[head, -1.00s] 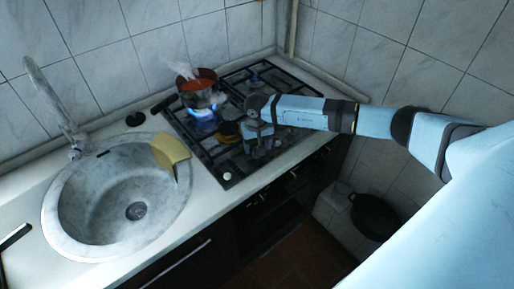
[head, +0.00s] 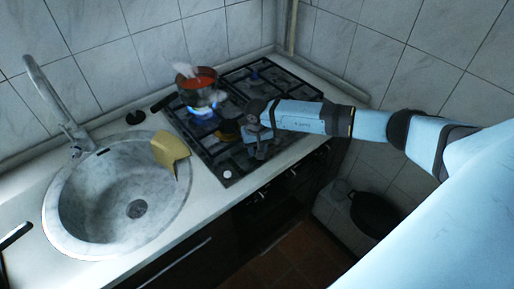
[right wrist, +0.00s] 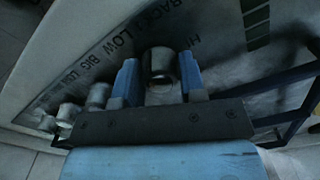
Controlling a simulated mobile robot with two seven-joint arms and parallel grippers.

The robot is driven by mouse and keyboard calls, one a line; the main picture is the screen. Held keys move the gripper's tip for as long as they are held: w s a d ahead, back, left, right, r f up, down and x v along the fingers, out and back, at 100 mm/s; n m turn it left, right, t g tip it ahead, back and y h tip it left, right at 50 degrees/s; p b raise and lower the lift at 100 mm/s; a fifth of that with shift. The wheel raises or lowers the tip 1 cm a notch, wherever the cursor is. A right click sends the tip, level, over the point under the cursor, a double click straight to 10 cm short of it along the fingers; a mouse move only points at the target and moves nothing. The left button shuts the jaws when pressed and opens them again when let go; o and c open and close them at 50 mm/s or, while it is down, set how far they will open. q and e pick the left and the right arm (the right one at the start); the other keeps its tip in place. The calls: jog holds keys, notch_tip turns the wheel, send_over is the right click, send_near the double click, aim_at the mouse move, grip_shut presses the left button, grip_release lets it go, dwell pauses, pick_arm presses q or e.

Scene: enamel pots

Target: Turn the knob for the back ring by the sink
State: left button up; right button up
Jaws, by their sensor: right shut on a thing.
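The gas hob (head: 222,160) is right of the sink, with blue flames (head: 203,109) on its back ring by the sink. A row of knobs runs along its printed panel (right wrist: 105,60). My right gripper (head: 258,154) is low over the front of the hob, its fingers closed on both sides of one knob (right wrist: 160,64). The head view hides this knob behind the gripper. Several other pale knobs (right wrist: 97,95) stand to the left in the right wrist view; one white knob (head: 227,174) shows at the hob's front left corner. My left gripper is not in view.
A pot with red contents (head: 199,97) steams over the flames. The sink (head: 75,215) with a yellow cloth (head: 170,152) on its rim is at the left. A dark pot (head: 375,214) stands low at the right. Black grates cover the hob.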

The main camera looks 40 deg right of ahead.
jog(key=m+b, duration=0.2)
jog(key=m, duration=0.1)
jog(key=shift+f+b, duration=0.15)
jog(key=shift+b, duration=0.25)
jog(key=m+b, duration=0.2)
jog(key=m, duration=0.3)
jog(key=shift+m+b, duration=0.35)
jog(key=shift+m, duration=0.05)
jog(key=m+b, duration=0.1)
jog(key=m, duration=0.1)
jog(key=shift+m, duration=0.4)
jog(key=m, duration=0.2)
jog(key=shift+m+b, duration=0.3)
jog(key=shift+b, duration=0.1)
jog(key=shift+m+b, duration=0.3)
jog(key=shift+m, duration=1.3)
jog(key=shift+r, duration=0.2)
jog(key=o, duration=0.9)
